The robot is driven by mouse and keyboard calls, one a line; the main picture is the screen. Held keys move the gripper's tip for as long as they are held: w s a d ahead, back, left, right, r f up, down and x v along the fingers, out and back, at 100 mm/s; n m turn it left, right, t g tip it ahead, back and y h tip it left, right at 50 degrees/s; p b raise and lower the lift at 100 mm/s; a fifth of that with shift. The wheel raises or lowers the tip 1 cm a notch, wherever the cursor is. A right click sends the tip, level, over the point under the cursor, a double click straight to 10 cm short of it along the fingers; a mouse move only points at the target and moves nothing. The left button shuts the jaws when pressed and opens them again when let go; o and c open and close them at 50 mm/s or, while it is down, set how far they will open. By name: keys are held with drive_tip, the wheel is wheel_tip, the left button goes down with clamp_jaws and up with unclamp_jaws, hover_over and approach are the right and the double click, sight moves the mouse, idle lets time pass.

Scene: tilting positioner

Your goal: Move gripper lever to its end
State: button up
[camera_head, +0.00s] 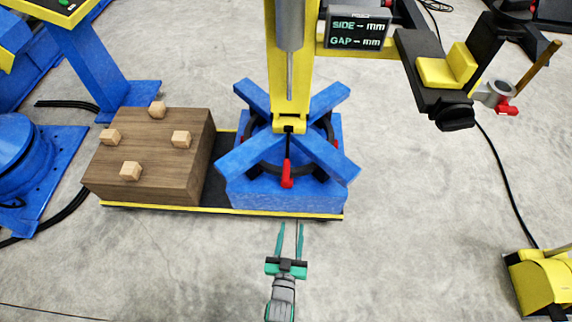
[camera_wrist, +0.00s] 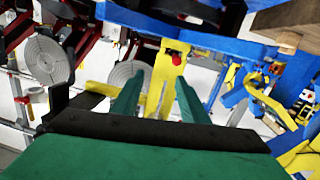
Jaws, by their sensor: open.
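A lever with a dark stem and red handle (camera_head: 287,175) hangs at the front centre of the blue cross-shaped positioner (camera_head: 246,190). In the wrist view a red knob (camera_wrist: 177,59) shows between and beyond my fingertips, probably the same handle. My gripper (camera_head: 290,227) is open and empty, over the floor in front of the positioner, apart from the lever. Its two green fingers also show in the wrist view (camera_wrist: 159,82), with nothing between them. A second red handle (camera_head: 507,108) is on the yellow-and-black fixture at right. Which one is the gripper lever is not marked.
A wooden block (camera_head: 150,180) with several small wooden cubes stands left of the positioner. A yellow column (camera_head: 305,65) rises behind it. A display (camera_head: 358,29) reads SIDE and GAP in mm. The floor around my gripper is clear; yellow equipment (camera_head: 540,280) stands at lower right.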

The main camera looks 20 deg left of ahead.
drive_tip(key=n+y, duration=0.2)
approach(287, 164)
wheel_tip(287, 164, down, 2)
drive_tip(key=shift+a+f+t, duration=0.1)
drive_tip(key=shift+t, duration=0.2)
drive_tip(key=x, duration=1.1)
clamp_jaws()
